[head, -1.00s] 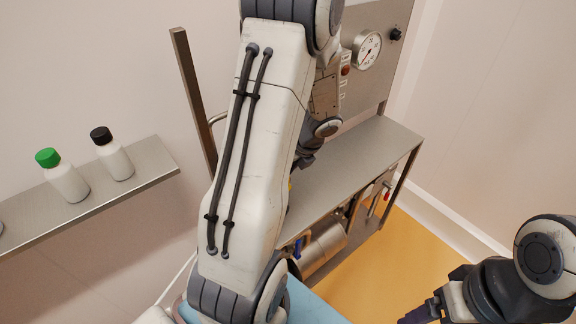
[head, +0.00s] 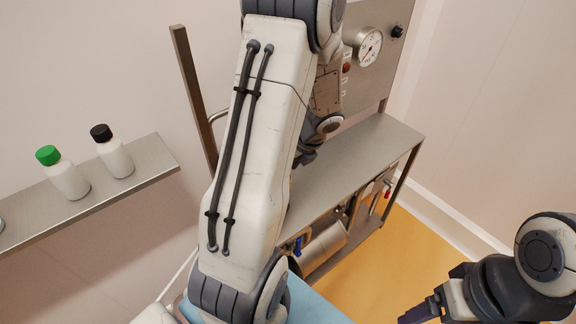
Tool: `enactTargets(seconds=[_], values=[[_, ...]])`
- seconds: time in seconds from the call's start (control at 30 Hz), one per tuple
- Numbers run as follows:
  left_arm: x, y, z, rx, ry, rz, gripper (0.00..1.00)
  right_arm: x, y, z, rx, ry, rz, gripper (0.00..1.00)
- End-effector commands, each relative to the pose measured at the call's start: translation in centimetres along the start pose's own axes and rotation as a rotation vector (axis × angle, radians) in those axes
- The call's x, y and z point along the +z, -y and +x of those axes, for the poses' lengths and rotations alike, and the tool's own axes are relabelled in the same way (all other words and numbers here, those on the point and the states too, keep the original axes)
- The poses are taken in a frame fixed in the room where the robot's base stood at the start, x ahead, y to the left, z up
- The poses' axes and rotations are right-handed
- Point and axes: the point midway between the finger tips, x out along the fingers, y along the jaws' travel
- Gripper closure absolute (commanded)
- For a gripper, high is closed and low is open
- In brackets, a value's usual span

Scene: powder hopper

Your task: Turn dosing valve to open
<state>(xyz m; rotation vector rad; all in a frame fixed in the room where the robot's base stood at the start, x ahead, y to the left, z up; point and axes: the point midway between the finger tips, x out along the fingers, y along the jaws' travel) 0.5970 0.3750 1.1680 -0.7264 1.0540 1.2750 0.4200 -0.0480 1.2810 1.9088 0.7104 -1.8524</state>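My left arm fills the middle of the head view and hides much of the bench behind it. My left gripper (head: 305,155) shows only as a dark part beside the wrist, above the steel bench top; its fingers are hidden. A blue handle (head: 298,246) sits by a steel cylinder (head: 322,246) below the bench top. A red-tipped handle (head: 388,192) is on the fittings further right. I cannot tell which is the dosing valve. Neither visible handle is clearly touched by a gripper. My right gripper (head: 420,314) is low at the right, partly cut off by the frame.
The steel bench (head: 375,150) has a back panel with a round gauge (head: 368,46), a black knob (head: 397,32) and a red button. A wall shelf (head: 140,175) at left holds a green-capped bottle (head: 66,178) and a black-capped bottle (head: 115,158). Yellow floor at right is clear.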

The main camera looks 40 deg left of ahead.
Motion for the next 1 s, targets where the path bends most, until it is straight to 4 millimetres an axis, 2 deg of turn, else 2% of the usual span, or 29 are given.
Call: enactTargets(seconds=[0.17,0.27,0.7,0.83,1.0], values=[[0.0,0.0,-0.1,0.000,0.000,0.001,0.43,0.0,0.0,0.0,0.000,0.000,0.000,0.21],[0.0,0.1,-1.0,-0.003,0.002,-0.001,0.43,0.0,0.0,0.0,0.000,0.000,0.000,0.21],[0.0,0.2,-8.9,-0.006,0.003,0.000,0.43,0.0,0.0,0.6,0.000,0.000,0.000,0.21],[0.0,0.1,-10.1,-0.003,0.002,0.001,0.43,0.0,-0.1,0.8,0.000,0.000,-0.001,0.21],[-0.1,0.0,-10.5,0.000,-0.001,0.001,0.43,0.0,-0.1,0.8,0.000,0.000,-0.001,0.21]])
